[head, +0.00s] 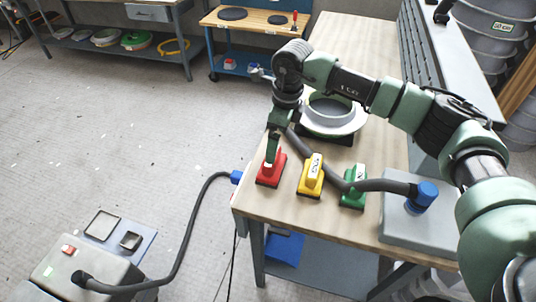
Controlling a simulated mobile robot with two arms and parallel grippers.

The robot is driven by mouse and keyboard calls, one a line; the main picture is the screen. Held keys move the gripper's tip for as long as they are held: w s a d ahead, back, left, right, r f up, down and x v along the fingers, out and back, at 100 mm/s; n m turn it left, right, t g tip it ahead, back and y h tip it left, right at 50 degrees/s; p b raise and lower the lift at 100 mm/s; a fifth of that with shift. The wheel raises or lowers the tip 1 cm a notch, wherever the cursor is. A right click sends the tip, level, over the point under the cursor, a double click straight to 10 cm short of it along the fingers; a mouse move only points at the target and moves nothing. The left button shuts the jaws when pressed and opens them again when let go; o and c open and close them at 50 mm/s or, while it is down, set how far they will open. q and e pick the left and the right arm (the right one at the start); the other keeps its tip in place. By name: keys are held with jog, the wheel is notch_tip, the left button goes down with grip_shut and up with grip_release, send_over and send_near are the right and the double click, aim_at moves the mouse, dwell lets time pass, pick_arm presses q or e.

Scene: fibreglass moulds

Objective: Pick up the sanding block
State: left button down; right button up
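Three sanding blocks stand in a row on the wooden bench (330,222): a red one (271,175) near the left edge, a yellow one (311,180) in the middle and a green one (353,190) on the right. The yellow and green ones carry white labels. My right gripper (271,160) points down at the red block, its fingertips at the top of the block and covering part of it. I see the fingers nearly side-on, so whether they are closed on it is unclear. The red block appears to rest on the bench. My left gripper is out of view.
A grey hose (330,172) runs behind and over the blocks to a blue fitting (425,194) on a grey box (390,228). A white ring-shaped mould (347,128) lies behind them. The floor to the left is mostly clear, apart from a vacuum unit (85,270).

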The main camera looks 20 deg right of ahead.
aim_at(268, 175)
jog(key=shift+s+a+f+p, duration=0.25)
jog(key=shift+s+f+p, duration=0.15)
jog(key=shift+f, duration=0.15)
jog(key=shift+s+a+f+p, duration=0.2)
jog(key=shift+s+f+p, duration=0.1)
jog(key=shift+f+p, duration=0.15)
jog(key=f, duration=0.2)
jog(key=w+f+p, duration=0.1)
jog(key=shift+a, duration=0.25)
jog(key=shift+a+f, duration=0.1)
jog(key=shift+f, duration=0.7)
jog(key=shift+c, duration=0.9)
jog(key=c, duration=1.1)
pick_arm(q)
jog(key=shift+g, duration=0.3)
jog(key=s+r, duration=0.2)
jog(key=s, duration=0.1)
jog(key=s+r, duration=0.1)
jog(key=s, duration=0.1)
